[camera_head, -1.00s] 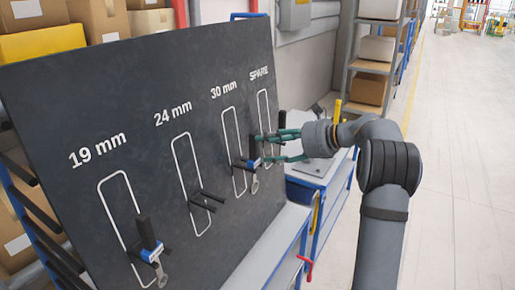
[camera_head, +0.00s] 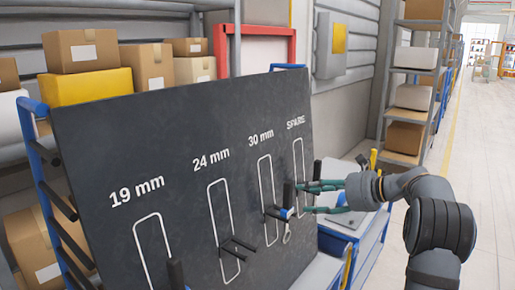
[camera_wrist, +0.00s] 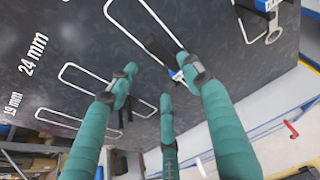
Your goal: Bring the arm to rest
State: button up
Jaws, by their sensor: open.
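My gripper (camera_head: 306,198) has green fingers spread open, and nothing shows between them. In the head view it is in front of the dark board (camera_head: 110,140), just right of the 30 mm tool (camera_head: 288,194). That tool has a black handle and a blue band, and hangs at the 30 mm outline. Whether the fingers touch it, I cannot tell. In the wrist view the open gripper (camera_wrist: 158,84) has its fingers over the board (camera_wrist: 225,85), one fingertip overlapping a blue-banded tool. My arm reaches in from the right.
The 24 mm outline has bare pegs (camera_head: 237,246). A black handle (camera_head: 176,273) shows at the 19 mm outline, cut off below. Another black handle (camera_head: 317,171) shows near SPARE. A blue workbench (camera_head: 345,237) stands behind the gripper. Open floor (camera_head: 490,175) lies right.

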aim_at(290, 195)
jog(key=x, duration=0.9)
jog(key=shift+w+a+f, duration=0.15)
jog(key=shift+w+a, duration=0.05)
jog(key=shift+r, duration=0.35)
